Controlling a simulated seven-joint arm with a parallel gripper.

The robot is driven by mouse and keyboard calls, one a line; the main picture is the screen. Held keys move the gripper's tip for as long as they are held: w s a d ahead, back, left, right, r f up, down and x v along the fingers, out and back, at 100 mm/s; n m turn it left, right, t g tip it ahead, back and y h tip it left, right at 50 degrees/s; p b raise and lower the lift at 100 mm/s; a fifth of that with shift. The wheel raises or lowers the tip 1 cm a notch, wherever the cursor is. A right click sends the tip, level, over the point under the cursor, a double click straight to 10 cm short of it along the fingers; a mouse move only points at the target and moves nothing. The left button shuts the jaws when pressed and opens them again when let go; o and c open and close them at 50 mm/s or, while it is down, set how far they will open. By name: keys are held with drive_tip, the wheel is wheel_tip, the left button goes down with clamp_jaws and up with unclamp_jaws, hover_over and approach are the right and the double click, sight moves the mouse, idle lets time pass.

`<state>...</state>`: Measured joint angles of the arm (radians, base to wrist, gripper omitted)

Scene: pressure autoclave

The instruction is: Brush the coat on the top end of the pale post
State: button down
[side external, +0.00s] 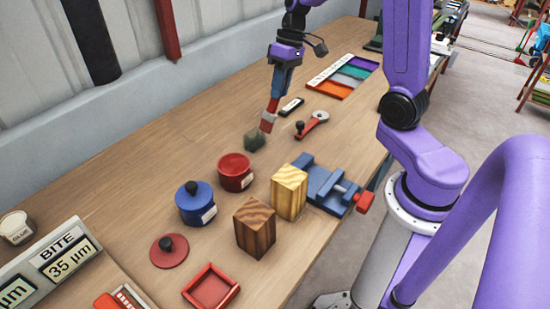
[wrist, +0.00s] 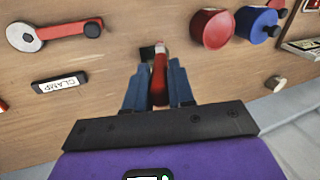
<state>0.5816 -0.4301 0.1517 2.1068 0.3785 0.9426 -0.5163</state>
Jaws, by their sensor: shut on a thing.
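The pale post (side external: 289,192) is a yellow wooden block standing upright at the blue vise (side external: 325,186). Its top end faces up and looks bare pale wood; I cannot make out a coat on it. My gripper (side external: 276,93) is shut on the red handle of a brush (side external: 270,112), which points down with a dark head at its lower end. The brush head is behind and left of the post, apart from it. In the wrist view, the handle (wrist: 159,80) sits between my blue fingers (wrist: 158,88). An open red pot (side external: 235,172) stands left of the post.
A darker striped post (side external: 255,226) stands in front of the pale one. A lidded blue pot (side external: 196,203), a red lid (side external: 168,250) and a red tray (side external: 211,287) are to the left. A red-handled tool (side external: 312,124) and a compartment tray (side external: 345,76) lie behind.

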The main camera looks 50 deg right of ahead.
drive_tip(key=shift+s+d+f+m, duration=0.15)
drive_tip(key=shift+s+d+m, duration=0.15)
drive_tip(key=shift+d+m, duration=0.15)
drive_tip(key=shift+s+m, duration=0.1)
drive_tip(key=shift+m, duration=0.15)
drive_tip(key=s+a+r+n+g, duration=0.1)
drive_tip(key=s+a+r+g, duration=0.1)
drive_tip(key=s+a+r, duration=1.25)
drive_tip(key=shift+w+a+f, duration=0.15)
drive_tip(key=shift+w+f, duration=0.1)
drive_tip(key=shift+f, duration=0.3)
drive_tip(key=shift+w+a+f, duration=0.15)
drive_tip(key=shift+w+f, duration=0.1)
drive_tip(key=shift+f, duration=0.25)
drive_tip(key=shift+w+a+f, duration=0.15)
drive_tip(key=shift+w+f, duration=0.1)
drive_tip(key=shift+f, duration=0.3)
drive_tip(key=shift+y, duration=0.3)
